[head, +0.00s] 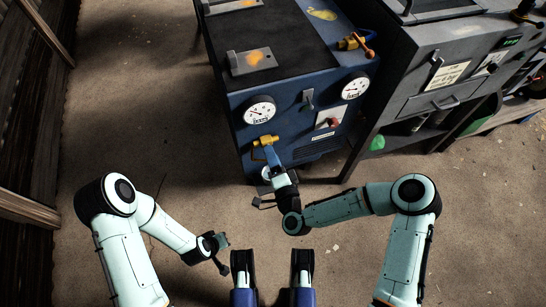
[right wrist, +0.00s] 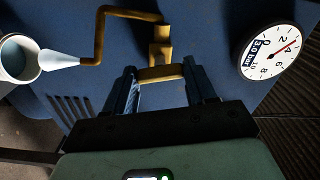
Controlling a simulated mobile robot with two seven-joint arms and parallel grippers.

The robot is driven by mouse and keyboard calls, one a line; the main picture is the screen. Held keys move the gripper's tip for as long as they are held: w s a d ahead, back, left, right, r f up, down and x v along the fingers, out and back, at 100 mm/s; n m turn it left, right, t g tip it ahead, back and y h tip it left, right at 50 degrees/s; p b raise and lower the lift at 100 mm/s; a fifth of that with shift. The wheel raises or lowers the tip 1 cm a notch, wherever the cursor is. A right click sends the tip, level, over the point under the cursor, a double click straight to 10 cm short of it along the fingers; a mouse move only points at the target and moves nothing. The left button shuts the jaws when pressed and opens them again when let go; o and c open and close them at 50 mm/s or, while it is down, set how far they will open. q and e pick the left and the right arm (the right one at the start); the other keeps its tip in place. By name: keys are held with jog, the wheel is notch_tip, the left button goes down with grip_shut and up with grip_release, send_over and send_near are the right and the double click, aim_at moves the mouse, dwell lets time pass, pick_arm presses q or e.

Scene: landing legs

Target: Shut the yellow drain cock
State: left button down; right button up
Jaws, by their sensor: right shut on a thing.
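The yellow drain cock (head: 265,141) sits low on the front of the blue machine, below the left gauge. In the right wrist view its yellow body (right wrist: 160,48) stands out from the blue panel, with a yellow crossbar handle (right wrist: 160,73) in front. My right gripper (head: 270,150) reaches up to the cock; its fingers (right wrist: 160,80) are shut on the handle, one on each side. The fingers partly hide the cock in the head view. My left gripper (head: 222,254) is away from the machine, low over the floor, with its fingers apart and empty.
A bent yellow pipe (right wrist: 99,35) runs from the cock toward a pale spout and white cup (right wrist: 18,58). Gauges (head: 259,110) (head: 355,88) and a small lever (head: 308,98) are on the blue machine (head: 240,128). A grey cabinet (head: 405,75) stands right. Floor at left is clear.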

pick_arm(q)
jog(key=shift+s+d+r, duration=0.1)
jog(key=shift+s, duration=0.05)
pick_arm(e)
jog(key=shift+a+m, duration=0.1)
jog(key=shift+m, duration=1.4)
jog(key=o, duration=1)
jog(key=shift+o, duration=0.2)
pick_arm(q)
jog(key=s, duration=0.1)
jog(key=s+d+r+p, duration=0.1)
jog(key=s+r+p, duration=0.1)
jog(key=shift+d+g+h, duration=0.25)
jog(key=shift+g+h, duration=0.05)
jog(key=shift+g, duration=0.1)
pick_arm(e)
jog(key=v, duration=1.3)
jog(key=shift+s, duration=0.2)
pick_arm(q)
jog(key=shift+w+f, duration=0.1)
